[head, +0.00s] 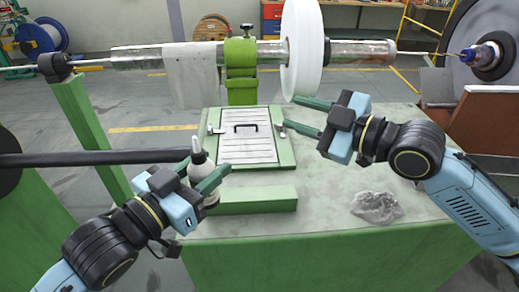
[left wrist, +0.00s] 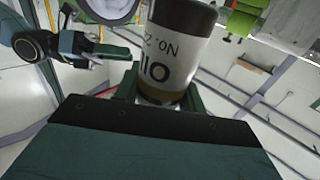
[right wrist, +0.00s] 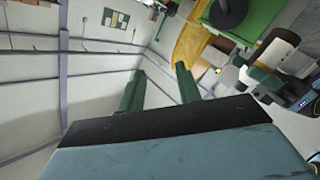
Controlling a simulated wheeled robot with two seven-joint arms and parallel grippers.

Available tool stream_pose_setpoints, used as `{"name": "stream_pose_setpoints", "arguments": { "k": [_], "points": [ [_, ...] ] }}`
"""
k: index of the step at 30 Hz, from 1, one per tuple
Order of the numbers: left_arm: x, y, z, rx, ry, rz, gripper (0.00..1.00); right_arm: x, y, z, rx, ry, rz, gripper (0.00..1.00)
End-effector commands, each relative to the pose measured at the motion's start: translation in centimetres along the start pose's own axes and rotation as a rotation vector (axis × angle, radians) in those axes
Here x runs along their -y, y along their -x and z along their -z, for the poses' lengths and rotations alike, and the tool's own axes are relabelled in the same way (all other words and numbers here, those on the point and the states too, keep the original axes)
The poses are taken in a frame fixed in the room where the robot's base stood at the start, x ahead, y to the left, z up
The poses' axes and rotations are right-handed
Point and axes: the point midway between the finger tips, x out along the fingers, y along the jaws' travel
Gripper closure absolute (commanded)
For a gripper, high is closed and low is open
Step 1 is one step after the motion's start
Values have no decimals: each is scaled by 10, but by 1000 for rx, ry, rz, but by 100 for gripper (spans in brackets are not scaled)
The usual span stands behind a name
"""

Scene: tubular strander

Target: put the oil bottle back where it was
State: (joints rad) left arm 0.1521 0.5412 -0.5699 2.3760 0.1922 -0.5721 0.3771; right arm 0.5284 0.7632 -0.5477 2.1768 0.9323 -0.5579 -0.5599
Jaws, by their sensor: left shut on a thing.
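The oil bottle (head: 198,158) is white with a pointed nozzle and stands roughly upright in the head view. My left gripper (head: 207,182) is shut around its body, and its fingers hide part of it. In the left wrist view the bottle (left wrist: 176,45) fills the space between the fingers, with dark label print and a brown band. It is at the left edge of the green workbench (head: 345,205), by the end of a green block (head: 245,200). I cannot tell whether its base touches anything. My right gripper (head: 307,115) is open and empty above the bench's right part.
A hatch panel with a black handle (head: 246,143) lies on the bench. A crumpled grey rag (head: 376,207) lies at the right. A dark horizontal bar (head: 95,157) reaches in from the left. A white disc (head: 303,48) on a shaft stands behind. The bench's front middle is clear.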

Motion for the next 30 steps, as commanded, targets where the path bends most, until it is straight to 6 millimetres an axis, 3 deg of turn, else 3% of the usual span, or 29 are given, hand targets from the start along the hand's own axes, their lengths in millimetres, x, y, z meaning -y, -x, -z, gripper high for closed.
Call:
{"name": "stream_pose_setpoints", "arguments": {
  "k": [1, 3, 9, 17, 30],
  "points": [
    [0, 0, 0, -2, 0, 0, 87, 17, -5, 25, -64, -73, 52, 66],
    [0, 0, 0, -2, 0, 0, 87, 41, -7, 51, -131, -201, 137, 66],
    [0, 0, 0, -2, 0, 0, 87, 88, 1, 81, -206, -513, 323, 66],
    [0, 0, 0, -2, 0, 0, 87, 106, 0, 93, -228, -638, 397, 66],
    [0, 0, 0, -1, 0, 0, 87, 127, -68, 117, -227, -638, 395, 66]
  ]
}}
